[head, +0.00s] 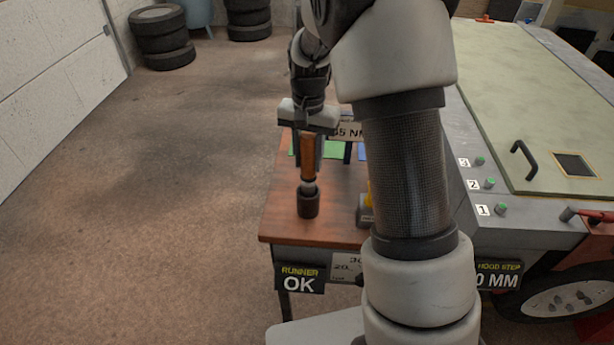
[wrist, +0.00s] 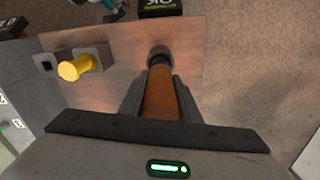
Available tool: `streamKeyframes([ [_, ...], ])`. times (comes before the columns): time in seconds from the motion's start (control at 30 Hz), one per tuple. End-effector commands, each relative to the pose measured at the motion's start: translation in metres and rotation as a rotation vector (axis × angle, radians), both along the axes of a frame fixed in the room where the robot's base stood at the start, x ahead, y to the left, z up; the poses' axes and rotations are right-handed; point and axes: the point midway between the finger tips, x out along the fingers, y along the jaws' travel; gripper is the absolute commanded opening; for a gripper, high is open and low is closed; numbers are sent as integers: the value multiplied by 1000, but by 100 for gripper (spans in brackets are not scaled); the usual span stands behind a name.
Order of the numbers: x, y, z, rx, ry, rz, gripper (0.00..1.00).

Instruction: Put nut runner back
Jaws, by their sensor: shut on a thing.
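My gripper (head: 308,150) is shut on the orange-brown handle of an upright tool (head: 308,160) at the left of the wooden bench (head: 285,228). The handle also shows between the fingers in the wrist view (wrist: 160,95). Below it are a pale collar and a dark cylindrical end (head: 308,201), over or on the bench top; I cannot tell if it touches. Whether this is the nut runner is unclear. A teal and black tool (wrist: 112,8) is cut off at the top of the wrist view, near the bench's front edge. It may be the nut runner.
A grey block (wrist: 95,56) with a yellow piece (wrist: 75,68) stands on the bench beside the held tool. A sign reading RUNNER OK (head: 299,278) is on the bench front. The car body (head: 540,120) is to the right. Open floor lies left.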

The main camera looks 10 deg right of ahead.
Motion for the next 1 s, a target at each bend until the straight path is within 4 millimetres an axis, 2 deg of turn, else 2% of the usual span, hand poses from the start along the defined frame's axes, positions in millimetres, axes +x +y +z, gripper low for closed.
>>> streamKeyframes([
  [0.17,1,0,-11,1,-3,0,3],
  [0.43,0,0,-43,-1,-1,1,3],
  [0.83,1,0,-49,0,-4,1,3],
  [0.87,0,0,-50,0,-1,1,33],
  [0.93,0,0,-49,0,-1,1,45],
  [1.0,0,0,-49,0,-1,1,48],
])
